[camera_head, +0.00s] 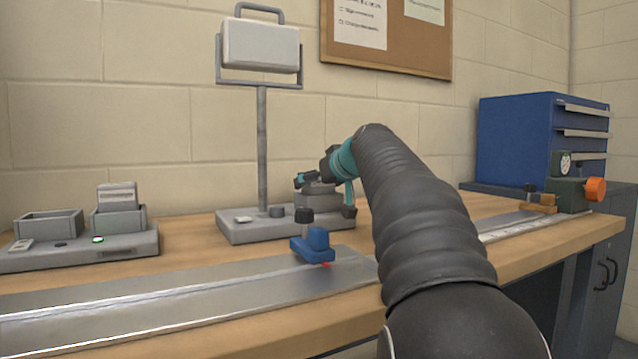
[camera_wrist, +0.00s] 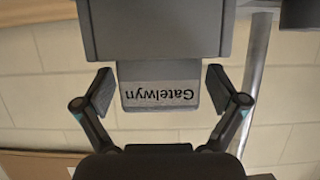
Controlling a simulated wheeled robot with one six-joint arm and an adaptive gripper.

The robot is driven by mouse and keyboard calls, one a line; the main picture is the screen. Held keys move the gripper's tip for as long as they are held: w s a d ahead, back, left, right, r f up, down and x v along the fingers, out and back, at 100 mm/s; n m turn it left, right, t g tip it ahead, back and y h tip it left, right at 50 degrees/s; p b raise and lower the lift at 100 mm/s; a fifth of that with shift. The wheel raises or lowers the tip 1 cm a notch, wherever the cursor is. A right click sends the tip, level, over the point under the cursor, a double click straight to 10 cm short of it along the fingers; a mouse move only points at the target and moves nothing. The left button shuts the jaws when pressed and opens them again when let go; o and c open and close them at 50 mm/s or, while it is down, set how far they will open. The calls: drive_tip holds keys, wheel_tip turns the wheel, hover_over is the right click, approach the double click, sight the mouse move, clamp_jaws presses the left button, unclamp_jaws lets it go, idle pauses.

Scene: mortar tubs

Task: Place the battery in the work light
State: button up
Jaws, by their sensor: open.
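The work light (camera_head: 262,45) stands at the back of the bench, its lamp head on a pole above a grey base (camera_head: 250,230). In the wrist view a grey battery (camera_wrist: 160,92) labelled "Gatelwyn", upside down in the picture, sticks out of a wider grey holder (camera_wrist: 155,35) on that base. How deep it sits is hidden. My gripper (camera_wrist: 160,88) is open, one finger on each side of the battery with visible gaps. In the head view my gripper (camera_head: 325,183) is over the right end of the base, and the battery there is mostly hidden.
A charger (camera_head: 80,253) at left has an empty-looking bay, a bay holding another battery (camera_head: 117,194) and a green lamp. A metal rail with a blue stop (camera_head: 314,246) runs along the front. A blue drawer cabinet (camera_head: 520,140) stands at right. The light's pole (camera_wrist: 256,85) is close to my gripper.

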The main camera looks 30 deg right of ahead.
drive_tip(key=shift+s+r, duration=0.2)
drive_tip(key=shift+r, duration=0.05)
drive_tip(key=v, duration=1.1)
drive_tip(key=shift+s, duration=0.25)
drive_tip(key=shift+r, duration=0.1)
idle(0.6)
